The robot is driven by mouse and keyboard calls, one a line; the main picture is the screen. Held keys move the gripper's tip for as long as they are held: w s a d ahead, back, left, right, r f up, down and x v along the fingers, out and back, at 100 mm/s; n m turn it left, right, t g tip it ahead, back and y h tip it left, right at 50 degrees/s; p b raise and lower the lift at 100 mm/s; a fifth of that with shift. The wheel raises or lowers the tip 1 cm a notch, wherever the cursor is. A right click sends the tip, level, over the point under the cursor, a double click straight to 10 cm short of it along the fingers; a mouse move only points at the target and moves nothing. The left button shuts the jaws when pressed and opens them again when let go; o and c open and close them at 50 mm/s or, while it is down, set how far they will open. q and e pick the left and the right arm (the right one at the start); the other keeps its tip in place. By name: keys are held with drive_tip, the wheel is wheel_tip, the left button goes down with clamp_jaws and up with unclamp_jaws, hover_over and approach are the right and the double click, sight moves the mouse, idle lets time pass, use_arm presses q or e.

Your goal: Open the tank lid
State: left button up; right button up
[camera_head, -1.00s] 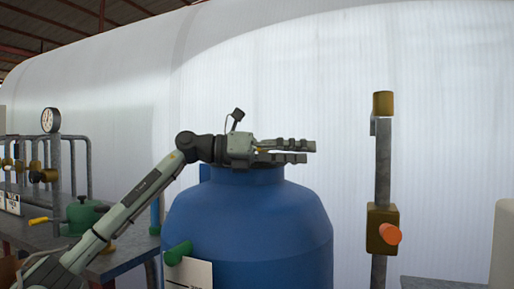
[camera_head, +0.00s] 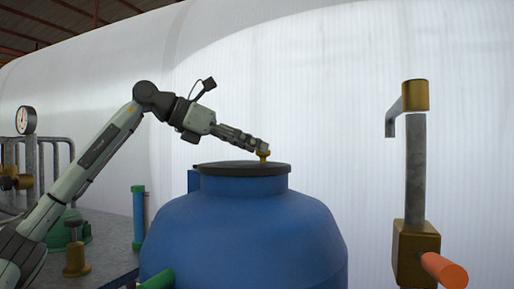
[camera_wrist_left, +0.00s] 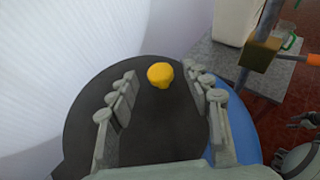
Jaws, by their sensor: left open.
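The blue tank (camera_head: 245,230) stands in the middle of the head view, with its flat dark lid (camera_head: 235,169) seated on the neck. A small brass-yellow knob (camera_head: 263,155) stands up on the lid; in the left wrist view the knob (camera_wrist_left: 160,74) sits on the dark lid (camera_wrist_left: 150,130). My left gripper (camera_head: 262,145) slants down from the left, its fingertips just by the knob. In the left wrist view its fingers (camera_wrist_left: 162,88) are open either side of the knob, with a gap on both sides. My right gripper (camera_wrist_left: 305,121) seems to show partly at the right edge of that view.
A pipe post with a brass fitting and orange handle (camera_head: 446,272) stands right of the tank. A bench with a gauge (camera_head: 26,120), brass valves and a green vessel is at the left. A large white tank wall fills the background.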

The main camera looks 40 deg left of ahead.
use_arm(q)
drive_tip(key=shift+x, duration=0.95)
drive_tip(key=shift+c, duration=0.6)
clamp_jaws()
